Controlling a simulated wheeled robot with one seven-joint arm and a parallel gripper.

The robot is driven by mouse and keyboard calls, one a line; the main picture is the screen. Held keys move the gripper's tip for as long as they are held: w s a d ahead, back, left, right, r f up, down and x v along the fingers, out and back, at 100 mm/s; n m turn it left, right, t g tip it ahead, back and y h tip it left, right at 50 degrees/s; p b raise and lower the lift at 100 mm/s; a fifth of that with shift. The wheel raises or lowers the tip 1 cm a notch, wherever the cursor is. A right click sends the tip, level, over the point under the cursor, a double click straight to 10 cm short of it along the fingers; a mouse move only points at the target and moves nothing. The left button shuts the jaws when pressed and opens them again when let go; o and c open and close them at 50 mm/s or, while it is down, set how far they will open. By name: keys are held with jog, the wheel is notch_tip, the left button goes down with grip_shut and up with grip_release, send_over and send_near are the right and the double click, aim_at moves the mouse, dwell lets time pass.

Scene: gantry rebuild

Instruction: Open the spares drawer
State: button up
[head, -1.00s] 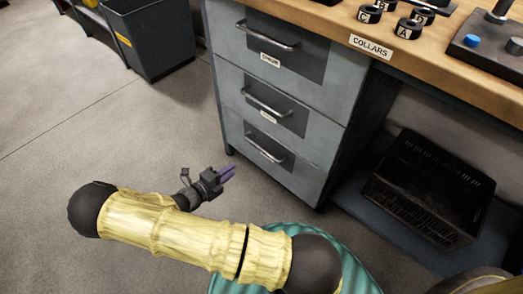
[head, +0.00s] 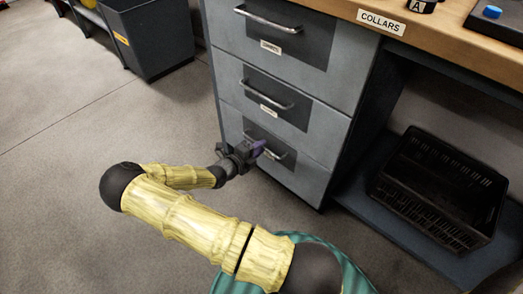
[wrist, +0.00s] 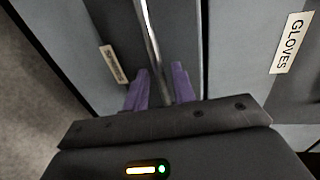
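The grey cabinet's bottom drawer (head: 305,176) is closed in the head view. Its bar handle (head: 279,155) is partly hidden by my gripper (head: 261,149). In the wrist view this handle (wrist: 150,30) runs down between the two purple fingers of my gripper (wrist: 162,78). The fingers stand apart with gaps beside the bar; I cannot tell whether either touches it. A small label (wrist: 113,64) beside the handle is too blurred to read surely. The neighbouring middle drawer (head: 310,116) carries a GLOVES label (wrist: 290,43) and is closed.
The top drawer (head: 340,70) is closed, under a wooden worktop (head: 440,25) with a COLLARS label. A black crate (head: 440,190) sits on a low shelf at right. A dark bin (head: 155,45) stands back left. The floor (head: 60,170) at left is clear.

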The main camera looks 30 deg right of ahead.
jog(key=shift+x, duration=0.8)
grip_shut()
jog(key=shift+a, duration=0.1)
